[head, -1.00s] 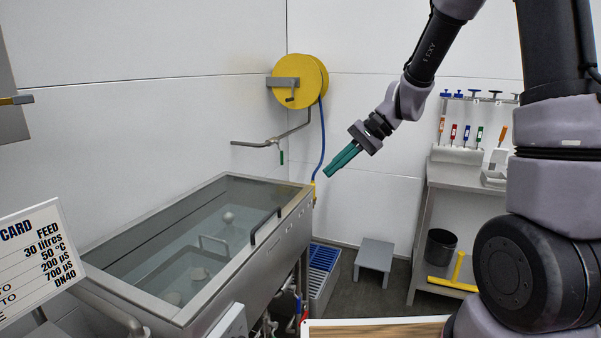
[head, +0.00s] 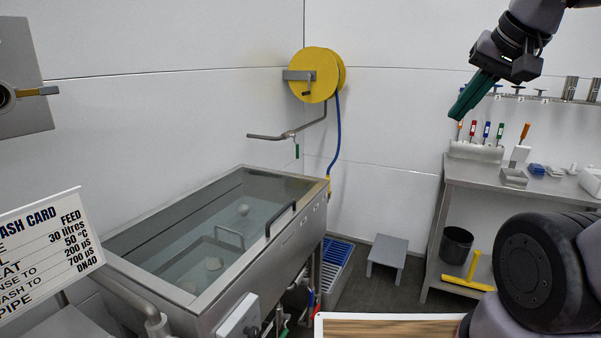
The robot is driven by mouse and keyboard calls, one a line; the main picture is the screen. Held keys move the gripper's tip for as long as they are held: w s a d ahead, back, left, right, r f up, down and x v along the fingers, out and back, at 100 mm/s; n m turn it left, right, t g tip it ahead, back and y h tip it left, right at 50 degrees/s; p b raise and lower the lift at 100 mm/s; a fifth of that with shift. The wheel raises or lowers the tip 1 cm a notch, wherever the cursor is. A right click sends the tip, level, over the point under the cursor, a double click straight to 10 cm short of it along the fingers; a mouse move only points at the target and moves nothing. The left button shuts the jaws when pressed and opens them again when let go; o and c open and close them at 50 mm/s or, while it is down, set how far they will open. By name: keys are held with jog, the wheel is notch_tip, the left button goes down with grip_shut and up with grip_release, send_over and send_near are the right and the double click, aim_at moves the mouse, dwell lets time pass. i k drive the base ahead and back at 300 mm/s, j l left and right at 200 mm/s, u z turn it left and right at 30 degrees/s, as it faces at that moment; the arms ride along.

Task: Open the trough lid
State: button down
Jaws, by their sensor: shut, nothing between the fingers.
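The trough (head: 262,262) is a long steel tank at the left middle of the head view. Its lid (head: 185,252) is a clear pane in a steel frame and lies closed over it. A dark bar handle (head: 281,219) stands on the lid's right edge. Through the pane I see a pale round thing and a wire-like loop inside. My gripper (head: 461,113), with green fingers, is shut and empty. It is high at the upper right, well apart from the lid, in front of the wall above the bench.
A yellow hose reel (head: 315,75) and a pipe arm (head: 290,133) are on the wall behind the trough. A printed card (head: 45,250) is at the left. A steel bench (head: 500,180), a grey step stool (head: 387,255) and a black bin (head: 456,243) stand right. Some floor is clear between.

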aim_at(186, 302)
jog(key=i+l+u, duration=0.3)
jog(key=l, duration=0.25)
jog(key=u, duration=1.3)
jog(key=k+j, duration=0.05)
